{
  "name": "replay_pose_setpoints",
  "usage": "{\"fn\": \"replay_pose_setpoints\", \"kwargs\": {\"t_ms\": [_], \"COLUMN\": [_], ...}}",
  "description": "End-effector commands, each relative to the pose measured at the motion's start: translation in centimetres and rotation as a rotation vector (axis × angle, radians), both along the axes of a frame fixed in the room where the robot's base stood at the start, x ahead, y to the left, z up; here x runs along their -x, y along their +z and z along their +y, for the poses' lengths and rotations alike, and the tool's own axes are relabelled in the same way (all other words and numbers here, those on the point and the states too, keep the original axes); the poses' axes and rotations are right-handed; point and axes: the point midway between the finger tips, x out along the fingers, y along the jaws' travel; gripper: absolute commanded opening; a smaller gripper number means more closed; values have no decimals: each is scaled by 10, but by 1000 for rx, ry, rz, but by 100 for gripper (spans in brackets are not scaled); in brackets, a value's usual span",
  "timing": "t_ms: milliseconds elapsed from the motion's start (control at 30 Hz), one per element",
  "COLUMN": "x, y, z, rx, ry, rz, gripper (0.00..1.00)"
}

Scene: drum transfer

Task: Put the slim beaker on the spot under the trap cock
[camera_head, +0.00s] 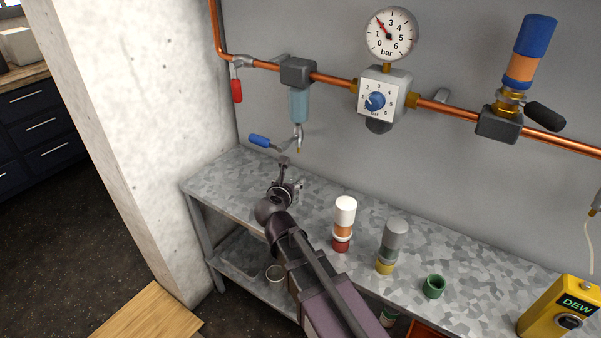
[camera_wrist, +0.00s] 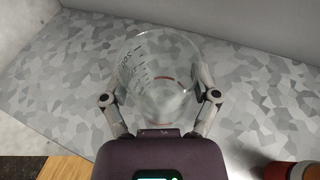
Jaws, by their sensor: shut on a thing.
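My gripper (camera_wrist: 160,98) is shut around a clear glass beaker (camera_wrist: 150,65) with dark graduations, one finger on each side. A short reddish line shows through the glass; I cannot tell whether it is on the beaker or behind it. In the head view my gripper (camera_head: 285,186) is over the left part of the metal bench, and the beaker is largely hidden by my arm. The trap cock (camera_head: 297,139), with a blue handle (camera_head: 258,140), hangs below the bluish trap bowl (camera_head: 299,105), just above and beyond my gripper. I cannot make out the spot beneath it.
The metal bench (camera_head: 450,255) holds a white-topped container (camera_head: 345,218), a grey-topped one (camera_head: 393,238), a green ring (camera_head: 434,286) and a yellow DEW device (camera_head: 557,308), all right of my gripper. A concrete pillar (camera_head: 130,100) stands left.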

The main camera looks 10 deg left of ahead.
Motion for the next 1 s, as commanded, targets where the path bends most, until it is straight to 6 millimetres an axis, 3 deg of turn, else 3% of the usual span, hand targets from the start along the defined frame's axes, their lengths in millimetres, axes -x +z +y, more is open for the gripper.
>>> {"fn": "replay_pose_setpoints", "kwargs": {"t_ms": [100,600,1000], "x": [-27,-114,-124], "y": [-3,-11,-12], "z": [3,7,6], "rx": [-1,-1,0], "ry": [-1,1,3], "rz": [-1,0,-1], "gripper": [38,38,38]}}
